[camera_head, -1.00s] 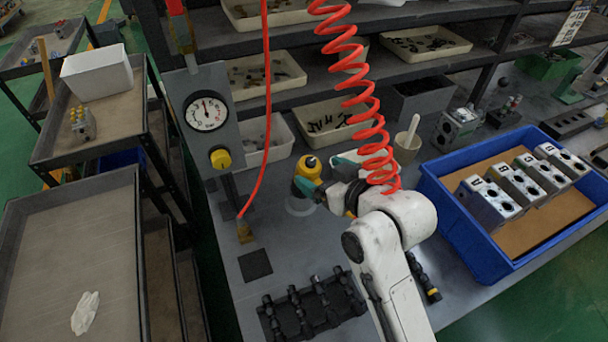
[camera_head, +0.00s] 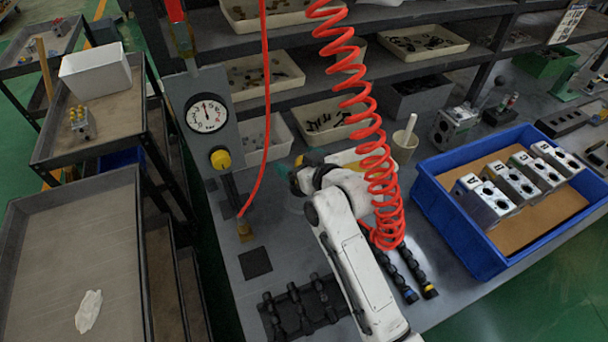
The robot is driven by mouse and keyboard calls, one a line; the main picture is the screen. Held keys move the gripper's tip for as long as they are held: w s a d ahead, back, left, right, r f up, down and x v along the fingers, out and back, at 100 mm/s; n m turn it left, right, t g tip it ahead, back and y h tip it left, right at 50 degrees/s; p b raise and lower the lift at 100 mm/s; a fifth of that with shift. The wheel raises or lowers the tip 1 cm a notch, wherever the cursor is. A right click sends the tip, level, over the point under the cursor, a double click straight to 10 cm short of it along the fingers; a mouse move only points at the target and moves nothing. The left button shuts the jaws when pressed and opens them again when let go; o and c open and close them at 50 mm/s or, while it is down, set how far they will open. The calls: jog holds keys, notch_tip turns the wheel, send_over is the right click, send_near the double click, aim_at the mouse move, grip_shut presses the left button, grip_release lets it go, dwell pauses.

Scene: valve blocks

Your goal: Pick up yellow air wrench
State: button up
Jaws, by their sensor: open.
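The yellow air wrench (camera_head: 313,159) stands on the grey bench, behind my wrist. The coiled red hose (camera_head: 375,150) hangs over my forearm, right of the wrench.
A blue crate (camera_head: 480,262) with several metal valve blocks stands at the right. A gauge panel (camera_head: 222,160) stands at the left. A black rack (camera_head: 300,305) and two dark tools (camera_head: 415,270) lie near the front. A beige cup (camera_head: 404,145) stands behind.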

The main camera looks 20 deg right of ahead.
jog(key=c, duration=1.3)
jog(key=shift+r, duration=0.15)
jog(key=shift+c, duration=0.5)
